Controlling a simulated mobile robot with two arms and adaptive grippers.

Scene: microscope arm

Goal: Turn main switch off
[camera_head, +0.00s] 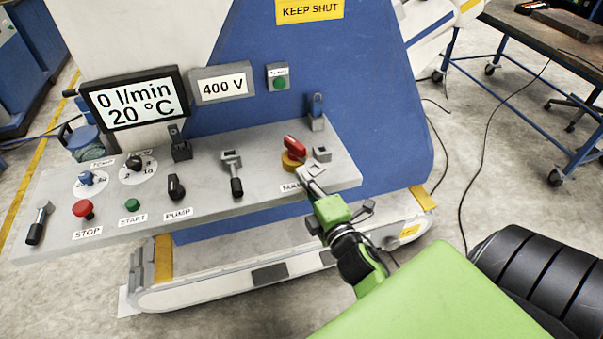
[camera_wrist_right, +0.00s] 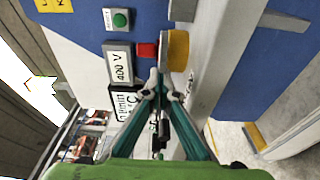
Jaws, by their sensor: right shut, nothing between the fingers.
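The main switch is a red handle (camera_head: 295,144) on a round yellow base (camera_head: 291,162) at the right end of the grey control panel (camera_head: 226,211). In the right wrist view the red handle (camera_wrist_right: 147,50) stands out to the left of the yellow base (camera_wrist_right: 178,50). My right gripper (camera_head: 311,177) is just in front of the switch, at the panel's front right. Its fingers (camera_wrist_right: 159,84) are shut and empty, with the tips close to the red handle; I cannot tell if they touch it. The label below the switch is partly hidden. My left gripper is not in view.
The panel also carries a red stop button (camera_head: 83,209), a green start button (camera_head: 132,205), a black pump knob (camera_head: 176,187) and several levers. A small square grey fitting (camera_head: 322,154) stands beside the switch.

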